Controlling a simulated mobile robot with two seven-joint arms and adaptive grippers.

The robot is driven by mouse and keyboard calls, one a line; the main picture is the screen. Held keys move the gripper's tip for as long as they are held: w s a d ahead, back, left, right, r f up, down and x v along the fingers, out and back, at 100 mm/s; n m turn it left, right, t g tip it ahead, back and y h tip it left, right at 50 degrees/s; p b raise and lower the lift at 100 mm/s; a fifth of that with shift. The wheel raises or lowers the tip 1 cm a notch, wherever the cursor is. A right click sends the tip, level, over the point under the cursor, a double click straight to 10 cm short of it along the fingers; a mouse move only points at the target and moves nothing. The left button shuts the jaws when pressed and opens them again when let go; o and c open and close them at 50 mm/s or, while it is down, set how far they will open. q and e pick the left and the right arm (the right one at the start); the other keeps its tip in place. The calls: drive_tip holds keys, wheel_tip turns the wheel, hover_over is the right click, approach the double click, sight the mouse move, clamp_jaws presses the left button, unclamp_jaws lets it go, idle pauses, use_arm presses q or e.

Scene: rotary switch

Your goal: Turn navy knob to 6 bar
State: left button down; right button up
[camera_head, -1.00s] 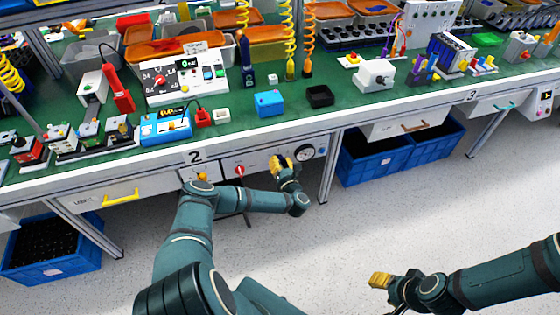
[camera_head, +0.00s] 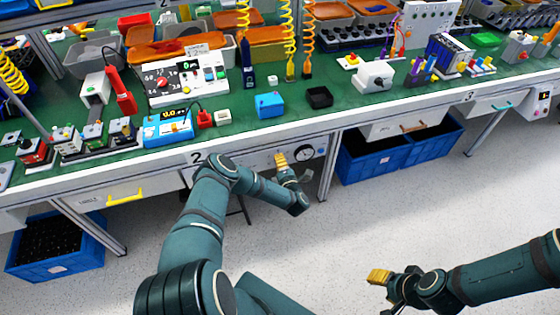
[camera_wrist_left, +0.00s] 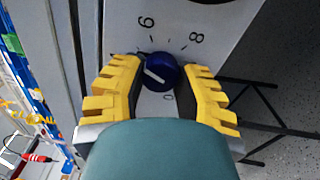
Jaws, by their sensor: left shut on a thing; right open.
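The navy knob (camera_wrist_left: 161,71) sits on a pale panel (camera_wrist_left: 120,20) with a printed scale around it. In the left wrist view a 6 (camera_wrist_left: 147,20) stands above it, an 8 (camera_wrist_left: 197,38) above right and a 0 below. A white line marks the knob's face, slanting from upper left to lower right; which end points is unclear. My left gripper (camera_head: 281,160) is shut on the knob, with yellow fingers on both sides of it in the left wrist view (camera_wrist_left: 160,88). In the head view the knob is hidden. My right gripper (camera_head: 379,276) is open and empty over the floor.
Green-topped benches carry several devices above. Blue crates (camera_head: 375,155) stand under the bench to the right. The floor around my right gripper is clear.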

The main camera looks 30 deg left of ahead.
use_arm(q)
drive_tip(key=shift+s+a+m+p, duration=0.1)
drive_tip(key=shift+m+p, duration=0.15)
drive_tip(key=shift+m, duration=1.5)
drive_tip(key=shift+a+m+p, duration=0.1)
drive_tip(key=shift+m+p, duration=0.15)
drive_tip(key=shift+m, duration=1.5)
drive_tip(key=c, duration=0.6)
unclamp_jaws()
drive_tip(key=shift+d, duration=0.1)
